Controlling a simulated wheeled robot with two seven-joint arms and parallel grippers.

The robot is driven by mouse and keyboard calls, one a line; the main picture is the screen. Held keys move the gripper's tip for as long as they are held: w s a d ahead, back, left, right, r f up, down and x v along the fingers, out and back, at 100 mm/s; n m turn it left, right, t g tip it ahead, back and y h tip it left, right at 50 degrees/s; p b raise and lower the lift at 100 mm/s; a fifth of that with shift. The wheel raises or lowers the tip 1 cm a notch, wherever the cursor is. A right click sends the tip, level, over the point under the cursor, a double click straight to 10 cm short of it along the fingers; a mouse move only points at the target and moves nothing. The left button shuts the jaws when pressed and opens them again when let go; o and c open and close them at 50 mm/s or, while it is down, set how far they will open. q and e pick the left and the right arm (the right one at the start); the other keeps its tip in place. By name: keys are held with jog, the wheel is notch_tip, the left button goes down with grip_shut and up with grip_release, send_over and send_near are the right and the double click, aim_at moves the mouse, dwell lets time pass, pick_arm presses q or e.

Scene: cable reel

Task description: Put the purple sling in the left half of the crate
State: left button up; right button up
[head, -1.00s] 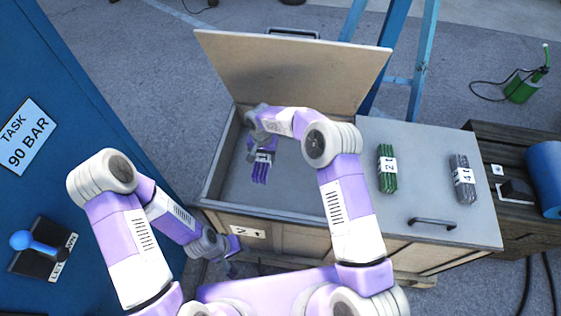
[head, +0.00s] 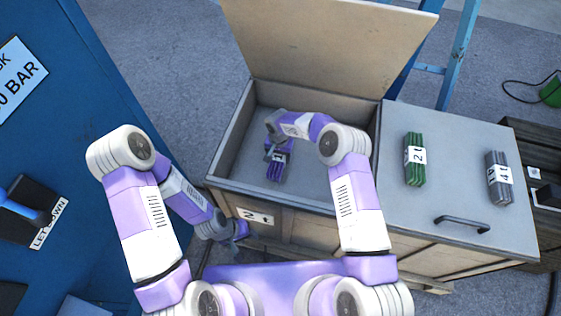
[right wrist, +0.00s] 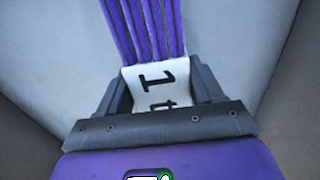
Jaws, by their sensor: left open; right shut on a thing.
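The purple sling (head: 275,172) is a folded bundle with a white tag; it is inside the open left half of the crate (head: 228,137). My right gripper (head: 277,150) reaches down into that half and is shut on the sling at its tag. In the right wrist view the purple strands (right wrist: 145,28) extend beyond the fingers, and the white tag (right wrist: 150,82) lies between them. Whether the sling touches the crate floor I cannot tell. My left gripper (head: 240,232) is open and empty, low beside the crate's front left corner.
The crate's left lid (head: 325,45) stands raised at the back. The closed right lid (head: 450,185) carries a green sling (head: 414,160) and a grey sling (head: 498,178), with a handle (head: 462,223) in front. A blue cabinet (head: 60,110) stands at the left.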

aim_at(279, 160)
jog(key=shift+f+b, duration=0.45)
jog(key=shift+f, duration=1.3)
jog(key=shift+f, duration=0.1)
jog(key=o, duration=1.4)
notch_tip(279, 160, up, 12)
jog(key=p, duration=0.3)
